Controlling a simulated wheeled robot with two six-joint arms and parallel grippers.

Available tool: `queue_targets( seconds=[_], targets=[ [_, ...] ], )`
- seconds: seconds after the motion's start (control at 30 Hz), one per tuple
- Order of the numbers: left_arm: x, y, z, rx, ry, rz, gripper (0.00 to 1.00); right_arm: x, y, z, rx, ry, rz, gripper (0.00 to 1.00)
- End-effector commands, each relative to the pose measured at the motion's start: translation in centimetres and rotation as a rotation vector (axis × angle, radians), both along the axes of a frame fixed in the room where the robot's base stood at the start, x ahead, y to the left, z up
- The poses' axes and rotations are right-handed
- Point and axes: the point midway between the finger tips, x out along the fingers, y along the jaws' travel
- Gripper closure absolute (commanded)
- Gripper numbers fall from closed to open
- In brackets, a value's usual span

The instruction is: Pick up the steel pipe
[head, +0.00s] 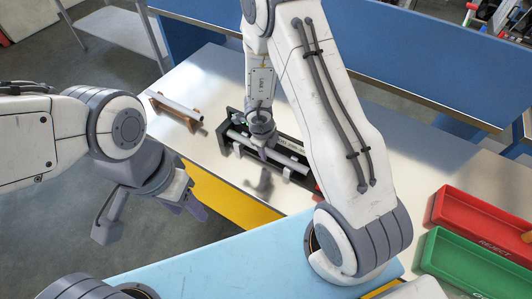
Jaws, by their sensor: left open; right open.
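A pale grey metal pipe (178,107) lies across a small brown cradle (156,103) at the far left of the steel table. A second light metal cylinder (284,161) lies in a black fixture (228,122) in the middle of the table. I cannot tell from the picture which is the steel pipe. My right gripper (263,152) is open and points down over the black fixture, hiding part of it; contact with the cylinder is unclear. My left gripper (152,222) is open and empty, off the table's left edge, apart from both cylinders.
A red tray (490,224) marked REJECT and a green tray (462,264) stand at the right. A blue surface (215,262) lies in front. My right arm hides part of the table. The steel table (206,72) is bare behind the cradle.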

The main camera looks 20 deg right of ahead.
Motion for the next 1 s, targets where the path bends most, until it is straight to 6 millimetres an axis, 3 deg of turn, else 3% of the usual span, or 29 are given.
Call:
queue_targets(
  seconds=[0.1,0.23,0.67,1.0],
  targets=[
    [0.0,0.0,0.1,0.000,0.000,0.000,0.50,0.0,0.0,0.1,0.000,0.000,0.000,0.52],
    [0.0,0.0,0.1,0.000,0.000,0.000,0.50,0.0,0.0,0.1,0.000,0.000,0.000,1.00],
    [0.0,0.0,0.4,0.000,0.000,0.000,0.50,0.0,0.0,0.4,0.000,-0.001,0.000,1.00],
    [0.0,0.0,3.5,0.000,0.000,0.001,0.50,0.1,0.0,4.3,0.000,-0.004,0.000,1.00]
  ],
)
